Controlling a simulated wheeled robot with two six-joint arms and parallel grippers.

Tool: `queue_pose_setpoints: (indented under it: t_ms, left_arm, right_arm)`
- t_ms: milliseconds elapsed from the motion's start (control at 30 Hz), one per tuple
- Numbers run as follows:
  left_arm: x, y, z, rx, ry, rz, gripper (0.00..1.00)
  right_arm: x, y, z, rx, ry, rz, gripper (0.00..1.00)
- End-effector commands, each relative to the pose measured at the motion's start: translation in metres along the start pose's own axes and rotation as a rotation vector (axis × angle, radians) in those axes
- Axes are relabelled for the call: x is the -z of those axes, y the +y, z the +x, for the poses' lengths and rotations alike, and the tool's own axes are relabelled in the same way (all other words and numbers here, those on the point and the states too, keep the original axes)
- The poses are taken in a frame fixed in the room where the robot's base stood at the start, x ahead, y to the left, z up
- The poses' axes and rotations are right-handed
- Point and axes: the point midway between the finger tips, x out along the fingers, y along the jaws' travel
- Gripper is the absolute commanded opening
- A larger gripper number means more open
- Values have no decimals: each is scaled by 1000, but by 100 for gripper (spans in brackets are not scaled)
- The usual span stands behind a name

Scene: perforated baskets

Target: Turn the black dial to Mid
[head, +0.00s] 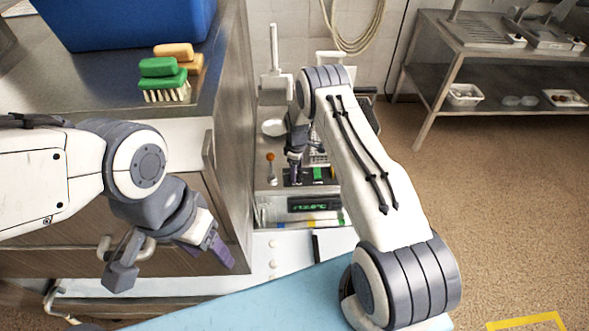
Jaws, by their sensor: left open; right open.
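The machine stands at the back centre, with a green-lit display (315,204) on its front. No black dial can be made out for certain; my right arm and gripper cover part of the panel above the display. My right gripper (294,174) points down at this panel, just left of a small green patch (319,174). Its fingers are dark and small here, and I cannot tell whether they touch anything. My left gripper (172,262) is open and empty, in front of the steel cabinet at the lower left.
A lever with an orange knob (270,157) stands left of my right gripper. Green and tan brushes (165,80) and a blue bin (120,22) sit on the steel counter (100,92). A light-blue surface (270,300) lies in front. Open floor is at right, before a steel shelf (500,92).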

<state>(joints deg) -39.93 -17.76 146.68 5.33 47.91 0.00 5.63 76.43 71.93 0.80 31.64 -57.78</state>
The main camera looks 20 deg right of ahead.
Motion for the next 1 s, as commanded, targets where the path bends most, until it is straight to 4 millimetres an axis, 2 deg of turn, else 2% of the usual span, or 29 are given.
queue_pose_setpoints:
  t_ms: [167, 233, 367, 400, 667, 1000]
  left_arm:
    - [0, 0, 0, 0, 0, 0, 62]
    - [0, 0, 0, 0, 0, 0, 62]
    - [0, 0, 0, 0, 0, 0, 62]
    - [0, 0, 0, 0, 0, 0, 62]
    - [0, 0, 4, 0, 0, -1, 62]
    - [-2, -2, 30, 0, 0, -3, 62]
  right_arm:
    - [0, 0, 0, 0, 0, 0, 72]
    - [0, 0, 0, 0, 0, 0, 52]
    - [0, 0, 0, 0, 0, 0, 3]
    - [0, 0, 0, 1, 0, 0, 0]
    - [0, 0, 1, 1, -1, 21, 0]
    - [0, -1, 4, 2, -1, 209, 0]
